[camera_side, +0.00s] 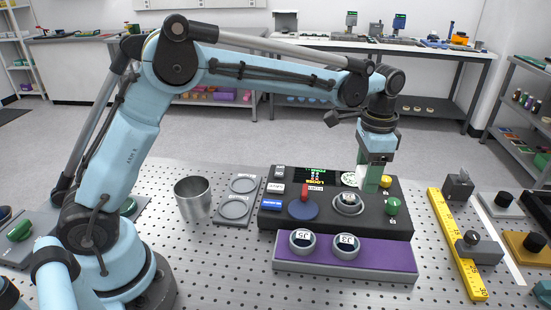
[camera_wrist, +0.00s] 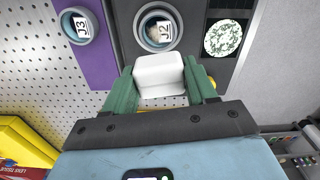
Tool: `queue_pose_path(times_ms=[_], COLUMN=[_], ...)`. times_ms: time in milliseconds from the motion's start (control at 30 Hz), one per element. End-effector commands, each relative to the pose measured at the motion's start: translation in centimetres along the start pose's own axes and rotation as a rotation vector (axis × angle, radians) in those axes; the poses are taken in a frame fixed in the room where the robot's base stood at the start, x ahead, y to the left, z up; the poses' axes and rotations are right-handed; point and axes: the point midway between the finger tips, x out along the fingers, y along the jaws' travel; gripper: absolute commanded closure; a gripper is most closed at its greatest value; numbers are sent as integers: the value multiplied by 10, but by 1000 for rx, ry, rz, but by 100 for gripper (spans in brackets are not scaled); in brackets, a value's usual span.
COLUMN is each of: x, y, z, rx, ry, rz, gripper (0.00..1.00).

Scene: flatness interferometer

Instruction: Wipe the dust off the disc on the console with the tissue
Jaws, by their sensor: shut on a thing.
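My gripper (camera_side: 371,182) has green fingers and is shut on a folded white tissue (camera_wrist: 160,75), which sits between the fingertips in the wrist view. The disc labelled J2 (camera_wrist: 158,30) sits in a round holder on the black console (camera_side: 275,223). In the side view this disc (camera_side: 348,200) is just below and left of my fingertips. The tissue appears above the console, apart from the disc. The disc's face has a beige, mottled patch beside its label, and part of its lower edge is close to the tissue in the wrist view.
A purple-topped rack (camera_side: 378,256) in front holds discs J5 (camera_side: 302,240) and J3 (camera_side: 346,245). The console has a red lever (camera_side: 305,192), a green knob (camera_side: 393,206) and a round fringe display (camera_wrist: 223,38). A metal cup (camera_side: 193,197) stands left; a yellow ruler (camera_side: 455,245) lies right.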

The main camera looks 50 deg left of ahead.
Motion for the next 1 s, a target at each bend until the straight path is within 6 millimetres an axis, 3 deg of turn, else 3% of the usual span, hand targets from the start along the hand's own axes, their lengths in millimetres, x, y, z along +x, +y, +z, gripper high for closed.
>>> queue_pose_path(times_ms=[400,1000], x=[43,42], y=[0,-5], z=[0,55], rx=[-1,-1], ry=[0,0], rz=[0,-1], gripper=[68,68])
